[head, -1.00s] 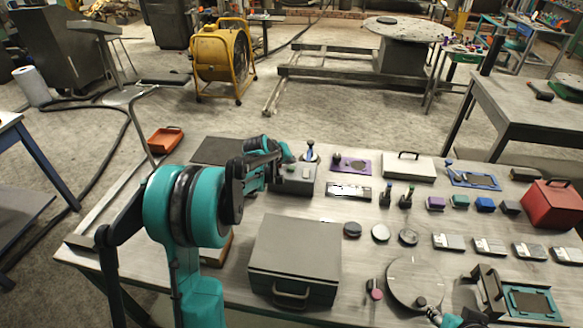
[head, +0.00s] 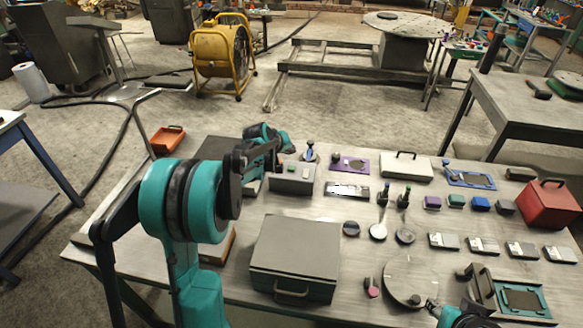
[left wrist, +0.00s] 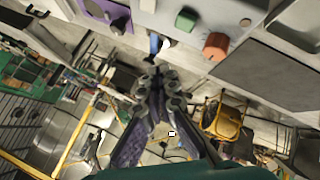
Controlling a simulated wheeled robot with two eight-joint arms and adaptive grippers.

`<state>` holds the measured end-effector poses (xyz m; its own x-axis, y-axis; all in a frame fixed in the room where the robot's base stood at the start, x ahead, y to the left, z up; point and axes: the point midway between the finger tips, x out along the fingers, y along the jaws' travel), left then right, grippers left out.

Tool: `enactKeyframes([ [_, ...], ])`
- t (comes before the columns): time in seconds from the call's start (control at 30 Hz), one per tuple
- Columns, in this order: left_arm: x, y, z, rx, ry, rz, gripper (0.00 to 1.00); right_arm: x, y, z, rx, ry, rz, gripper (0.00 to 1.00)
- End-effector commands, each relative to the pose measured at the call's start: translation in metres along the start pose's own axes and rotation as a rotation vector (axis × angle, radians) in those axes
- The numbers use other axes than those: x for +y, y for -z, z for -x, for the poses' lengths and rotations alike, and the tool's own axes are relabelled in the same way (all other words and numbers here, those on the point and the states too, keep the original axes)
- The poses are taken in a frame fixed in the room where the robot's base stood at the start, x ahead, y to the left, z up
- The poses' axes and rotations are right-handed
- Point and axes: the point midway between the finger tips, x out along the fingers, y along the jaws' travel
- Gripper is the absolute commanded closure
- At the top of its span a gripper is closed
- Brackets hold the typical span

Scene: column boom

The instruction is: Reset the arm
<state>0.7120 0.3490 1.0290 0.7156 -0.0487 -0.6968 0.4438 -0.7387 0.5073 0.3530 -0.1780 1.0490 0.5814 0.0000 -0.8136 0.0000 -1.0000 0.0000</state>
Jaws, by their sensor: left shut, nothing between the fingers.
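My left arm comes in from the left in the head view, teal and black, bent above the left part of the table (head: 150,262). Its gripper (head: 278,164) is small and partly hidden beside the grey button box (head: 292,181). In the left wrist view the left gripper's fingers (left wrist: 158,88) meet, shut and empty. The button box's green button (left wrist: 186,18) and red button (left wrist: 215,46) show beyond the fingertips. Part of my right arm shows at the bottom right in the head view; its finger state is unclear.
A grey lidded box (head: 295,250) stands at the front middle. A round plate (head: 408,275) lies to its right. A red box (head: 548,206) stands at the right edge. Several small blocks and tools cover the right side. An orange tray (head: 167,139) is at the left beyond the table.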

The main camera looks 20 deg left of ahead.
Motion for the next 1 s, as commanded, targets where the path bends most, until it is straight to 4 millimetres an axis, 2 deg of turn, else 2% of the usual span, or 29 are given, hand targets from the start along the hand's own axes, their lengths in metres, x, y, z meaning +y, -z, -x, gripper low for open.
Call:
enactKeyframes([
  [0.4, 0.000, 0.000, 0.000, 0.000, 0.000, -0.001, 1.00, 0.000, 0.000, 0.000, 0.000, 0.000, 0.000, 0.60],
  [0.53, 0.007, -0.008, 0.011, -0.007, 0.003, -0.023, 1.00, 0.000, 0.000, 0.000, 0.000, 0.000, 0.000, 0.60],
  [0.67, 0.024, -0.031, 0.044, -0.025, 0.014, -0.087, 1.00, 0.000, 0.000, -0.001, 0.000, 0.000, 0.000, 0.60],
  [0.8, 0.040, -0.070, 0.092, -0.050, 0.030, -0.187, 1.00, 0.000, -0.001, -0.001, 0.000, 0.000, 0.000, 0.60],
  [1.0, 0.045, -0.132, 0.154, -0.084, 0.054, -0.335, 1.00, 0.000, -0.002, -0.002, 0.000, 0.000, 0.000, 0.60],
])
